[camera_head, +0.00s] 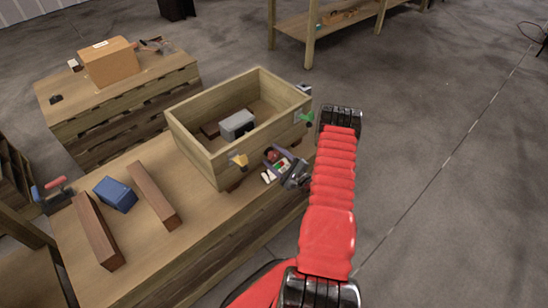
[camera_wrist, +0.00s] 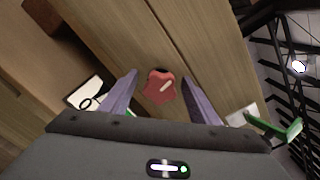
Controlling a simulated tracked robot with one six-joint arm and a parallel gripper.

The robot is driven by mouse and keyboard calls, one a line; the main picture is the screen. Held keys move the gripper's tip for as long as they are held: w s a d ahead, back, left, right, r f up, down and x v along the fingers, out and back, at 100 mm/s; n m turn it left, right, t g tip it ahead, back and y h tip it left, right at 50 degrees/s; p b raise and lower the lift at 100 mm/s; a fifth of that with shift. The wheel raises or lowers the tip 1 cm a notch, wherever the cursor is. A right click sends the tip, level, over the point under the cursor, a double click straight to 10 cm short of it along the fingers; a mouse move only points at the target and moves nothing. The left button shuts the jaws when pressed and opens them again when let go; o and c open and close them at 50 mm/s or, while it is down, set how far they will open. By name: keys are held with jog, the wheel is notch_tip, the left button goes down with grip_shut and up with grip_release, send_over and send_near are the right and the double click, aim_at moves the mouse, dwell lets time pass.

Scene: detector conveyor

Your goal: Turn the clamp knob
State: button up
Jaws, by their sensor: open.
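A red knob (camera_wrist: 160,88) with a pale mark sits on the outer wall of a wooden crate (camera_head: 205,160). In the wrist view it lies between the two purple fingers of my gripper (camera_wrist: 160,77), with a gap on each side. In the head view my gripper (camera_head: 274,158) is open beside the crate's near right wall, and the red knob (camera_head: 272,154) shows small and partly hidden by it. I cannot tell how deep the fingers reach around the knob.
A yellow part (camera_head: 239,160) and a green lever (camera_head: 306,117) stick out from the same crate wall. A grey box (camera_head: 237,125) lies inside. A blue box (camera_head: 115,194) and two brown bars (camera_head: 97,232) lie on the bench. A cardboard box (camera_head: 110,63) stands behind.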

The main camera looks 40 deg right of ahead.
jog(key=shift+c, duration=0.5)
jog(key=c, duration=1)
jog(key=shift+o, duration=0.2)
jog(key=shift+m, duration=0.5)
jog(key=m, duration=0.7)
jog(key=shift+d+m, duration=0.15)
jog(key=shift+m, duration=0.25)
jog(key=m, duration=0.3)
jog(key=shift+d+m, duration=0.1)
jog(key=shift+m, duration=0.3)
jog(key=shift+d+m, duration=0.1)
jog(key=shift+m, duration=2.1)
